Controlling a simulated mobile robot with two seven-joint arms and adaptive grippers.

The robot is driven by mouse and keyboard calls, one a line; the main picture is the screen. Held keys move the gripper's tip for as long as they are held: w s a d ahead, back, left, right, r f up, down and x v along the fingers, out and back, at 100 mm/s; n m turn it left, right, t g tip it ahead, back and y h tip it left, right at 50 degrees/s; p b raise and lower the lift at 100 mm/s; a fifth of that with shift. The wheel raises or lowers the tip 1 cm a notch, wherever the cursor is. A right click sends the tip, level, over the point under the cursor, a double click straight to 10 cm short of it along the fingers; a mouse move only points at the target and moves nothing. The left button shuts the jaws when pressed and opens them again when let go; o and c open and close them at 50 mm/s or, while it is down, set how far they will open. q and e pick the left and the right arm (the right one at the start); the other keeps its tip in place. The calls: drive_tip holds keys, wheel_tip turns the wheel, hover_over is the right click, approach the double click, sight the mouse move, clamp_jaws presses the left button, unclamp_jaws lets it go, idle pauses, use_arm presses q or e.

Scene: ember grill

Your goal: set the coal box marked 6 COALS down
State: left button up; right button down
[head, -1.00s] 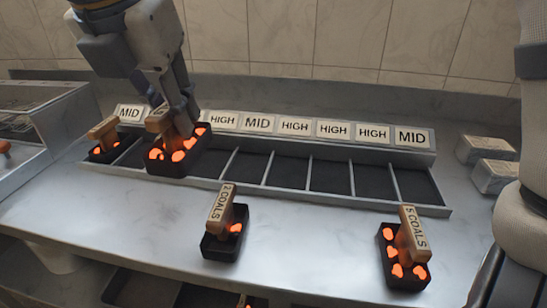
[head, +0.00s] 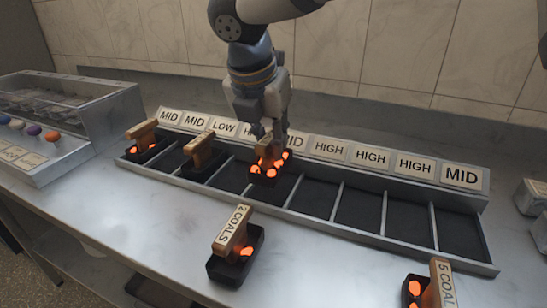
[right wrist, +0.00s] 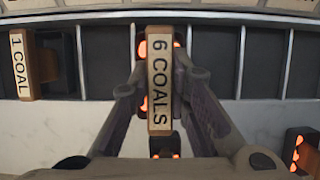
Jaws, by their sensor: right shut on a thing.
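The coal box marked 6 COALS (head: 268,174) is a dark box with glowing coals and a wooden handle. Its label reads 6 COALS in the right wrist view (right wrist: 160,85). My right gripper (head: 268,142) is shut on the handle from above; its fingers flank the handle in the right wrist view (right wrist: 162,95). The box is upright at a middle compartment of the divided tray (head: 345,236), roughly below the fourth and fifth labels. I cannot tell whether it touches the tray floor. My left gripper is not in view.
A 1 COAL box (right wrist: 48,65) sits left of the held box; another box (head: 148,148) fills the tray's left end. Boxes marked 2 COALS (head: 236,262) and 5 COALS (head: 415,290) stand on the counter in front. Compartments to the right are empty.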

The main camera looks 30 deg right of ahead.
drive_tip(key=shift+w+d+f, duration=0.2)
drive_tip(key=shift+d+f, duration=0.05)
drive_tip(key=shift+f, duration=0.05)
drive_tip(key=shift+s+a+x, duration=0.1)
drive_tip(key=shift+s+x, duration=0.05)
drive_tip(key=shift+x, duration=0.85)
drive_tip(key=shift+s+a+x, duration=0.1)
drive_tip(key=shift+a+x, duration=0.05)
drive_tip(key=shift+x, duration=0.85)
drive_tip(key=shift+f, duration=0.25)
drive_tip(key=c, duration=1.5)
unclamp_jaws()
drive_tip(key=shift+f, duration=0.1)
drive_tip(key=v, duration=1.2)
drive_tip(key=shift+s+r, duration=0.1)
drive_tip(key=shift+r, duration=0.1)
drive_tip(key=shift+f, duration=0.1)
